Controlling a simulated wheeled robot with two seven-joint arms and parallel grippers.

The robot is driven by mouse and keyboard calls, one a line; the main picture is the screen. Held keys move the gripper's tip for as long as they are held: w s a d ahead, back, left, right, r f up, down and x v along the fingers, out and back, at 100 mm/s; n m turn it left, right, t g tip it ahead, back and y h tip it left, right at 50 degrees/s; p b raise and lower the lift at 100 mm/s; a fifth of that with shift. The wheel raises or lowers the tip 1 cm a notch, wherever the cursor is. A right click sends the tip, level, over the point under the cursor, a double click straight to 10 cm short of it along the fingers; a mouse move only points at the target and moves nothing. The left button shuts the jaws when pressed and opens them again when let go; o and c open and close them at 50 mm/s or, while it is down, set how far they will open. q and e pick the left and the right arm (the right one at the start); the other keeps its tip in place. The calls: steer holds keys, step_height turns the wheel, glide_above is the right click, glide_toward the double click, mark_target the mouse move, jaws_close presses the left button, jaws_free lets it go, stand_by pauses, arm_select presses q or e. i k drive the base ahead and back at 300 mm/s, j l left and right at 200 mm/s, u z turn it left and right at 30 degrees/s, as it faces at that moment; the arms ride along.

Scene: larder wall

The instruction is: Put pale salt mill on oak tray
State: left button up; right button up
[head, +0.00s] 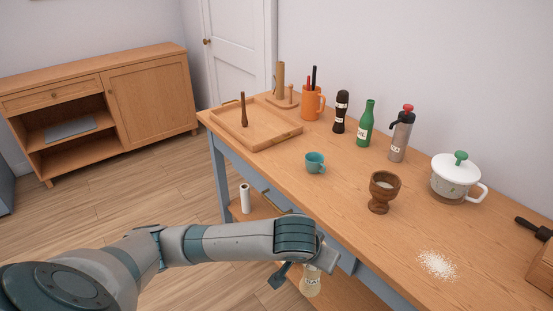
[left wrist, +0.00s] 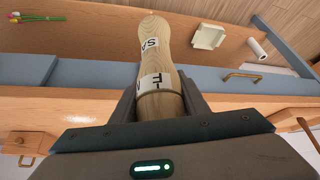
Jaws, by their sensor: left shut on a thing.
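The pale salt mill (left wrist: 153,48) is light wood with white lettered labels. My left gripper (left wrist: 160,98) is shut on it in the left wrist view. In the head view the mill (head: 311,284) hangs below my left gripper (head: 296,272), in front of the table's front edge and below the tabletop. Part of it is hidden by the gripper. The oak tray (head: 268,126) lies at the far left end of the table, well away from the gripper. A slim dark wooden item (head: 243,110) stands upright in it; the rest of its floor is bare. My right gripper is not in view.
Along the table stand an orange mug (head: 312,104), dark mill (head: 341,112), green bottle (head: 366,126), grey flask (head: 401,138), teal cup (head: 315,163), wooden goblet (head: 382,193) and lidded white pot (head: 452,178). White grains (head: 437,264) lie nearer. A paper roll (head: 245,198) stands on the lower shelf.

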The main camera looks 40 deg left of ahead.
mark_target(282, 130)
steer(key=j+z, duration=0.45)
steer(key=j, duration=2.05)
